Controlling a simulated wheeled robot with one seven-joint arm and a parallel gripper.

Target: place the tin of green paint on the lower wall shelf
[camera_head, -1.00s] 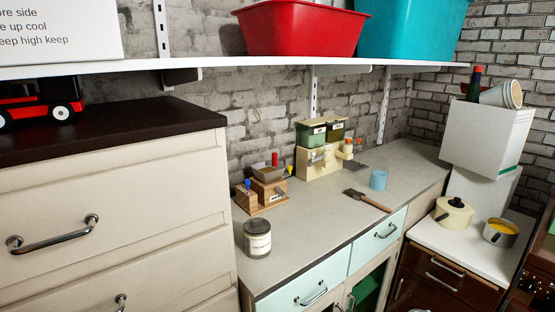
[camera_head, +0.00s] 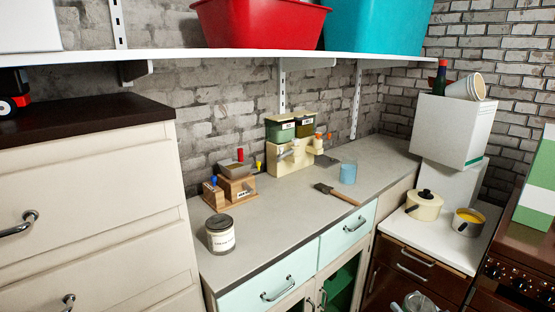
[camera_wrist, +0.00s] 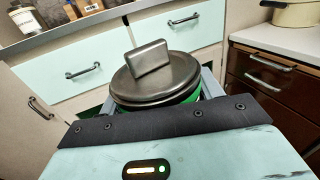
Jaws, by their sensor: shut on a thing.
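In the wrist view, a round tin (camera_wrist: 155,85) shows a dark metal lid with a grey rectangular block on top and a green band under the rim. My gripper (camera_wrist: 160,100) is shut on it, with blue-grey finger parts at its sides. The tin's lower body is hidden. At the bottom edge of the head view, a small grey metallic shape (camera_head: 420,302) shows, probably the tin and gripper, well below the shelf. A white wall shelf (camera_head: 190,57) runs across the top of the head view. Only one shelf level shows.
The shelf holds a red bin (camera_head: 255,25) and a teal bin (camera_head: 375,25); bare shelf lies left of the red bin. A dark-topped drawer unit (camera_head: 80,130) stands left.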

